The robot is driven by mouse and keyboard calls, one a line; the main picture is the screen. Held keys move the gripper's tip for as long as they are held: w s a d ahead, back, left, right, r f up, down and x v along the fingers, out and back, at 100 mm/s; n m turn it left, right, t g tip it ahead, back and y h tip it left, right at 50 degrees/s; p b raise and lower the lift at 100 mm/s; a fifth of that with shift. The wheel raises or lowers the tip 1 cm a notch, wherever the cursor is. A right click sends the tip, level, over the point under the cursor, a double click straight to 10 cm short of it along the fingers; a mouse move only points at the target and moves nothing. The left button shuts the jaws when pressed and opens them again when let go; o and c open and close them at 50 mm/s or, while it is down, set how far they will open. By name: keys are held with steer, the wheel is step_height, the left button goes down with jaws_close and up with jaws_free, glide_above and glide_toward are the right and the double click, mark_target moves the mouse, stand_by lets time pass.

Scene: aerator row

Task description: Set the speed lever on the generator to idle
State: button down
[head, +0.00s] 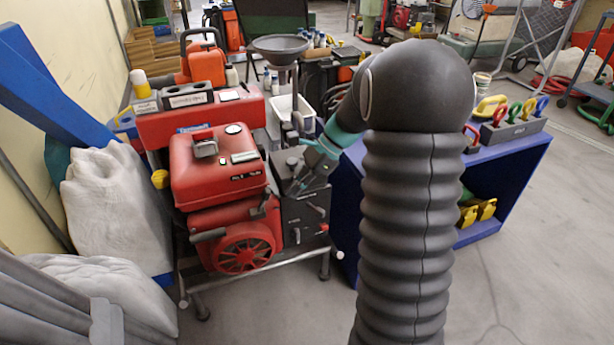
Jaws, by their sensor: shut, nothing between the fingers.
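The generator (218,175) is a red machine with a red tank on top and a round red slotted cover low at its front. It stands on a metal-tube frame left of centre in the head view. A dark panel box (302,212) with several small levers and knobs adjoins its right side. A short black lever (263,206) sticks up at the generator's right front. I cannot tell which one is the speed lever, nor read its setting. My gripper (298,184), teal and dark, is shut and empty over the panel box's upper part. Whether it touches anything is unclear; my arm hides the area to the right.
A blue bench (510,160) with coloured-handled tools stands to the right. White sacks (115,210) and a blue beam (50,85) crowd the left. A grey funnel (278,45) rises behind the panel box. Open floor lies at the front right.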

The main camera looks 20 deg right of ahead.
mark_target(262, 204)
steer(key=shift+a+r, duration=0.3)
steer(key=shift+a, duration=0.3)
steer(key=shift+a+r, duration=0.25)
steer(key=shift+a, duration=0.4)
steer(key=shift+a+r, duration=0.3)
steer(key=shift+a, duration=0.3)
steer(key=shift+r, duration=0.15)
